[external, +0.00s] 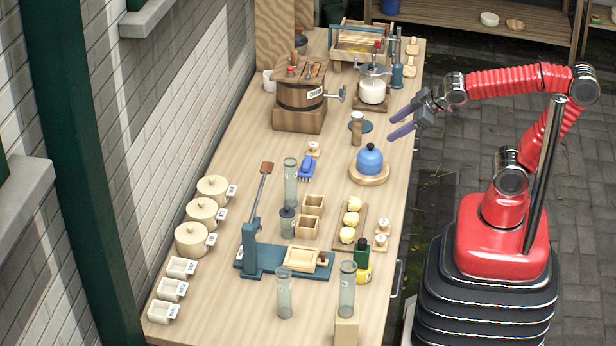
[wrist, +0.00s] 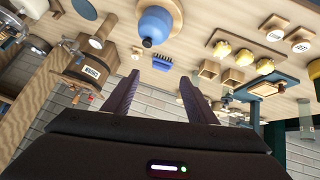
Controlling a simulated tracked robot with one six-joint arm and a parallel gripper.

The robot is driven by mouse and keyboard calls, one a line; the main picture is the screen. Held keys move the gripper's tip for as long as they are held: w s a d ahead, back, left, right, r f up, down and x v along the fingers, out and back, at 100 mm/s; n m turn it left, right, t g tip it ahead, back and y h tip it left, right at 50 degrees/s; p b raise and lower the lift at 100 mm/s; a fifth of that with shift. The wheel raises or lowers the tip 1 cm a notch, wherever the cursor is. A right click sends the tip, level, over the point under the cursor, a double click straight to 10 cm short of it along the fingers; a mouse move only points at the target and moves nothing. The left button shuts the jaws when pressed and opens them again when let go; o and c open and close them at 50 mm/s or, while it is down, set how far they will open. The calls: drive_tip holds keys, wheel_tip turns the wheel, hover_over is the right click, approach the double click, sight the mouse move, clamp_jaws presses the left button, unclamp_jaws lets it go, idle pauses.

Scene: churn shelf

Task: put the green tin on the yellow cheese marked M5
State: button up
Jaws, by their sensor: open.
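A dark green tin with a black top (external: 361,250) stands near the right front part of the bench. A yellow piece (external: 363,274) shows directly below it in the external view; I cannot tell whether the tin rests on it or stands behind it, and no M5 mark is readable. A dark green shape, perhaps the tin, shows at the right edge of the wrist view (wrist: 314,69). My gripper (external: 390,125) is open and empty, in the air by the bench's right edge, well behind the tin. Its two fingers also show in the wrist view (wrist: 158,88).
Several yellow lumps (external: 350,219) sit on a board behind the tin. A blue kettle (external: 370,160) stands between my gripper and them. Glass cylinders (external: 347,290) stand in front of the tin and to its left. A churn (external: 300,95) and lidded pots (external: 202,210) are farther left.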

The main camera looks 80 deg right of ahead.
drive_tip(key=s+a+f+m+g+y, duration=0.1)
drive_tip(key=s+a+f+g, duration=0.1)
drive_tip(key=s, duration=0.8)
drive_tip(key=shift+a+f+g+y, duration=0.3)
drive_tip(key=shift+a+g+y, duration=0.1)
drive_tip(key=shift+a, duration=0.35)
